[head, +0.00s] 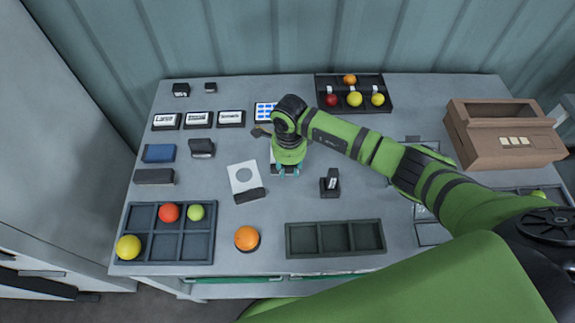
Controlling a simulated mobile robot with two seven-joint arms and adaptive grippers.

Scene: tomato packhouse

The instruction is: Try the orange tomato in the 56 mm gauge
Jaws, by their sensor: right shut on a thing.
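An orange tomato (246,237) sits on the table at the front, left of the empty dark tray. A white gauge plate with a round hole (243,173) lies left of my right gripper, with a dark block at its near edge. My right gripper (288,171) points down at the middle of the table, shut on what looks like another gauge, mostly hidden beneath it. A dark block with a white label (330,183) stands to its right. I cannot read which gauge is the 56 mm one. My left gripper is not in view.
A divided tray (184,221) at front left holds red, green and yellow tomatoes. An empty tray (335,238) lies at the front. A back rack (385,104) holds several tomatoes. Labelled blocks (200,118) stand at left; a brown box (503,145) stands at right.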

